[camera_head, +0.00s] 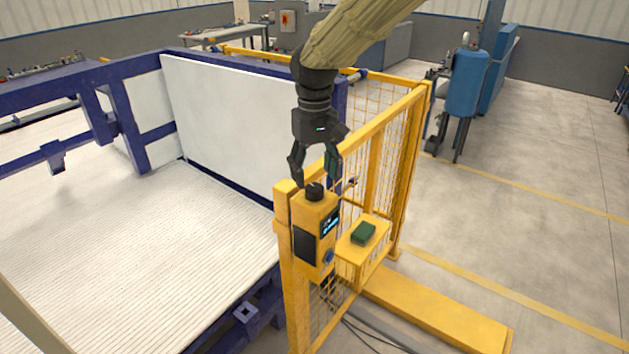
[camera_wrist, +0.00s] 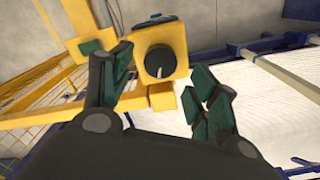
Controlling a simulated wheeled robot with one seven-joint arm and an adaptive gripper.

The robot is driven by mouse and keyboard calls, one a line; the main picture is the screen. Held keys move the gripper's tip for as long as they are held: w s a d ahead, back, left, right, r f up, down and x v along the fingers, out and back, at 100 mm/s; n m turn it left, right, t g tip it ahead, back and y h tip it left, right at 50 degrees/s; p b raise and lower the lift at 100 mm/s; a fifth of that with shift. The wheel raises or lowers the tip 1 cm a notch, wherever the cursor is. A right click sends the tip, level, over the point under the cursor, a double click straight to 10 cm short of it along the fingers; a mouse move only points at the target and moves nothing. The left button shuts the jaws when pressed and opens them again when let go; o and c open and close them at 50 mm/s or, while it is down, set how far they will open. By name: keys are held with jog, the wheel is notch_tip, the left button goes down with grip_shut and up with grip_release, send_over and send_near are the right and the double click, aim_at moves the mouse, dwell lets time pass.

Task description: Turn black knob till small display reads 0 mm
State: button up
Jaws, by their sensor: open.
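The black knob (camera_head: 314,191) sits on top of a yellow control box (camera_head: 306,217) fixed to the yellow fence post. In the wrist view the knob (camera_wrist: 159,62) shows from above as a round black disc with a white pointer line. The small display (camera_head: 331,222) on the box's front glows blue; its digits are too small to read. My gripper (camera_head: 316,178) is open above the knob, pointing down, with nothing between its fingers. In the wrist view its fingers (camera_wrist: 166,88) stand to the left and right of the knob, apart from it.
A yellow shelf (camera_head: 353,247) with a dark green block (camera_head: 363,233) juts out beside the box. The yellow mesh fence (camera_head: 375,160) runs behind it. A blue-framed machine with a white ribbed bed (camera_head: 150,250) lies to the left. Open floor (camera_head: 520,220) lies to the right.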

aim_at(314, 187)
notch_tip(314, 187, up, 8)
jog(key=shift+r, duration=0.2)
jog(key=shift+f, duration=0.1)
dwell(0.3)
